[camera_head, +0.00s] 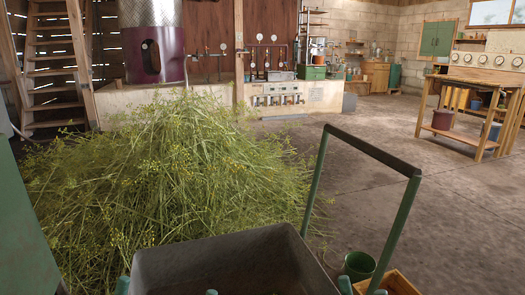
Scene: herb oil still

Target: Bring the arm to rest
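Neither of my grippers shows in the head view, and no arm of mine can be made out. A large heap of cut green herb stalks with yellow flower heads (165,175) lies on the floor at the left and middle. In front of it, at the bottom edge, is a dark metal bin (235,265), cut off by the frame; its inside shows only in part. A green-framed handle with a dark grip bar (372,150) rises at the right of the bin.
A green bucket (359,265) and a wooden crate (398,284) stand on the floor at the bottom right. A wooden table with gauges (480,75) is at the right. A purple still vessel (155,55) and wooden stairs (55,70) are behind the heap. Concrete floor (400,185) is free centre right.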

